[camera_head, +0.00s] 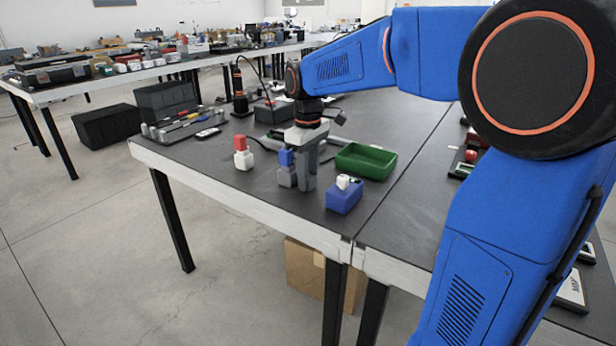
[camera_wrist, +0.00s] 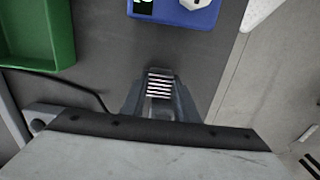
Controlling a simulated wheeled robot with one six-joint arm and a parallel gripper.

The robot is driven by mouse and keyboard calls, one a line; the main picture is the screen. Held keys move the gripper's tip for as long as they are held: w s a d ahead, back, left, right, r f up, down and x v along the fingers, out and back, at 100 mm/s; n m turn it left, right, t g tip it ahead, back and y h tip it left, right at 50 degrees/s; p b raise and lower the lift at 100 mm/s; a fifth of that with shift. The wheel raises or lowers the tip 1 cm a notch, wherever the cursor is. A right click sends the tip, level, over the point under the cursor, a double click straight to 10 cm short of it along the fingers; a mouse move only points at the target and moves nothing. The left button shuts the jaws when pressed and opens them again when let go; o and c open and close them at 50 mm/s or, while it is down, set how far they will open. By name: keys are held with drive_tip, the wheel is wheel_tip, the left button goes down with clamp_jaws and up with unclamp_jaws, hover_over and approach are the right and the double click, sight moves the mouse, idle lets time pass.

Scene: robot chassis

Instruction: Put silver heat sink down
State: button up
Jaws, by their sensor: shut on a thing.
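The silver heat sink (camera_wrist: 159,84) shows in the wrist view as a small block with light and dark stripes, between the fingertips of my gripper (camera_wrist: 160,98). My gripper is shut on it. In the head view my gripper (camera_head: 306,172) points down, low over the dark tabletop (camera_head: 285,212); its fingers hide the heat sink there. I cannot tell whether the heat sink touches the tabletop.
A blue box with a white top piece (camera_head: 343,202) stands right of my gripper. A green bin (camera_head: 365,162) lies behind it. A blue-topped grey piece (camera_head: 286,158) is close on the left, with a red-and-white piece (camera_head: 243,155) further left. The table's front edge (camera_head: 250,198) is near.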

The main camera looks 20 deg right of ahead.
drive_tip(key=shift+f, duration=0.1)
drive_tip(key=o, duration=1)
